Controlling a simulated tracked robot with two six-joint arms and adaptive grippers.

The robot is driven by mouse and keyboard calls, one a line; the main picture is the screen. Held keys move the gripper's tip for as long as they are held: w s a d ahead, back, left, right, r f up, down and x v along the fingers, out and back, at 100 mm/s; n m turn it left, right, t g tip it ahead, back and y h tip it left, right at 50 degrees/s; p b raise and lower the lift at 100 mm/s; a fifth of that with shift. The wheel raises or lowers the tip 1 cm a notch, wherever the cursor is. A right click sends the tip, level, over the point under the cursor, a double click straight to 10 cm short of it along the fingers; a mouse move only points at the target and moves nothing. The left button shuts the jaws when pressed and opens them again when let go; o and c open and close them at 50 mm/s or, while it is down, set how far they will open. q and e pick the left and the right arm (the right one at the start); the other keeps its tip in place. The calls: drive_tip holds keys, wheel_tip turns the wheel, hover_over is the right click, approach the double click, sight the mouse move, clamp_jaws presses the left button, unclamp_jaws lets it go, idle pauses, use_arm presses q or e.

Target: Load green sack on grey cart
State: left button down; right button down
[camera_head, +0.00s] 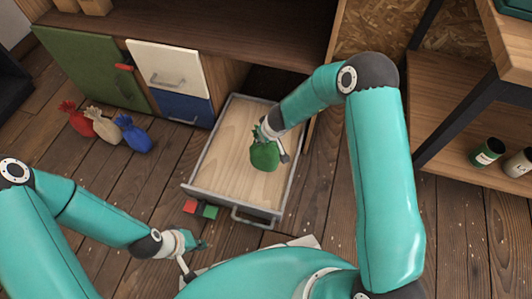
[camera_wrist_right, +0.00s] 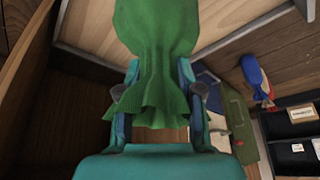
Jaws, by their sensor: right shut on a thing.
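The green sack (camera_head: 264,157) hangs over the open drawer (camera_head: 225,160), clear of its side walls in the head view. I cannot tell whether it touches the drawer floor. My right gripper (camera_head: 271,132) is shut on its gathered neck. In the right wrist view the green sack (camera_wrist_right: 155,35) fills the space between the fingers, its ruffled end towards the palm. My left gripper (camera_head: 198,256) is open and empty, low in front of the drawer. I cannot make out a grey cart in either view.
Red (camera_head: 82,122), cream (camera_head: 104,127) and blue (camera_head: 134,136) sacks stand on the floor at left. Red (camera_head: 190,206) and green (camera_head: 210,211) blocks lie by the drawer's front. A wooden shelf with cans (camera_head: 487,152) stands at right. Floor right of the drawer is clear.

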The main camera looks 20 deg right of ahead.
sight(265, 157)
drive_tip(key=shift+w+f+b, duration=0.1)
drive_tip(key=shift+f+b, duration=2.25)
drive_tip(key=shift+f, duration=0.7)
drive_tip(key=c, duration=0.7)
unclamp_jaws()
drive_tip(key=shift+f, duration=0.1)
drive_tip(key=shift+c, duration=0.2)
